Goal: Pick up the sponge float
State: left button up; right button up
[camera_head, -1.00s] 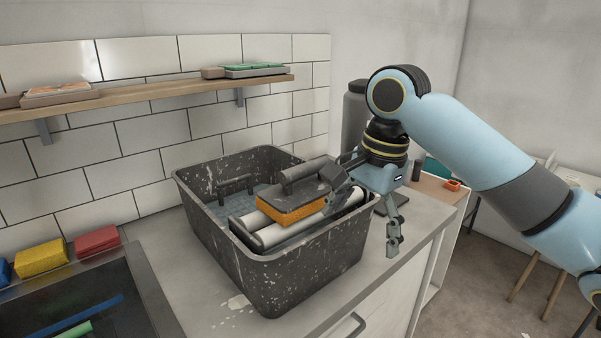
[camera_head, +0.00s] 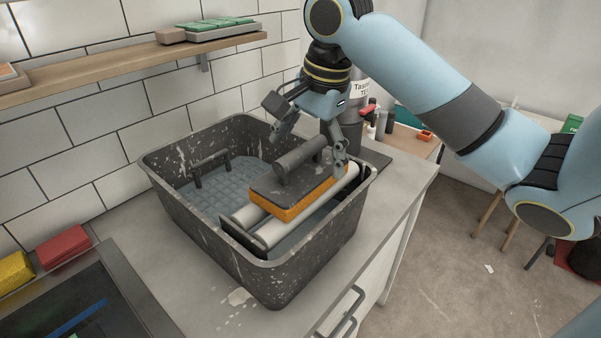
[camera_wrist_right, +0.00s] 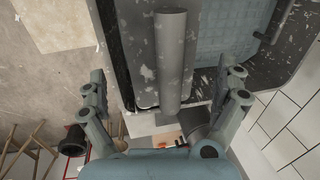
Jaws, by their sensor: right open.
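The sponge float (camera_head: 292,188) has an orange sponge, a dark grey backing plate and a thick dark cylindrical handle. It rests on the pale rollers (camera_head: 262,236) of the dark speckled wash tub (camera_head: 300,270). My right gripper (camera_head: 308,150) is open, with its fingers pointing down on either side of the float's handle, near the handle's far end. In the right wrist view the handle (camera_wrist_right: 170,62) runs between the two spread fingers, with visible gaps on both sides. The sponge is hidden there. My left gripper is not in view.
The tub stands on a grey counter (camera_head: 150,270) against a tiled wall. A wooden shelf (camera_head: 130,70) holds green-topped items. Red (camera_head: 62,245) and yellow (camera_head: 14,272) sponges lie at the left. A grey canister (camera_head: 358,97) stands behind the gripper.

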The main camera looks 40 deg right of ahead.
aim_at(304, 171)
jog(key=f, duration=0.2)
jog(key=w+f+p, duration=0.1)
jog(key=f, duration=0.2)
jog(key=shift+f, duration=0.2)
jog(key=shift+c, duration=0.3)
jog(key=c, duration=0.5)
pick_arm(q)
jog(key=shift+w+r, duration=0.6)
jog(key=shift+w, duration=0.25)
pick_arm(e)
jog(key=c, duration=0.7)
